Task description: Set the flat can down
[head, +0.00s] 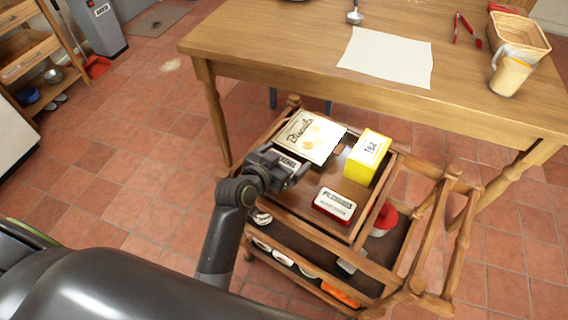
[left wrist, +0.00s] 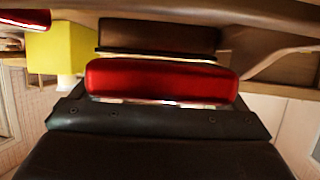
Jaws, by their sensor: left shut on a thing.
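My left gripper (head: 288,171) is shut on a flat can (head: 287,162) over the left part of the trolley's top tray (head: 276,207). In the head view only part of the can's pale label shows, between the fingers. In the left wrist view the held can (left wrist: 160,80) shows its red side, with a dark finger (left wrist: 158,37) behind it. I cannot tell whether it touches the tray. Another flat red can (head: 334,205) with a white label lies on the tray to the right. My right gripper is not in view.
A biscuit box (head: 310,136) lies behind the left gripper, and a yellow tea box (head: 367,157) stands to its right. Bare tray shows between the gripper and the other can. The lower shelf (head: 315,252) holds several items. A wooden table (head: 270,50) stands behind the trolley.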

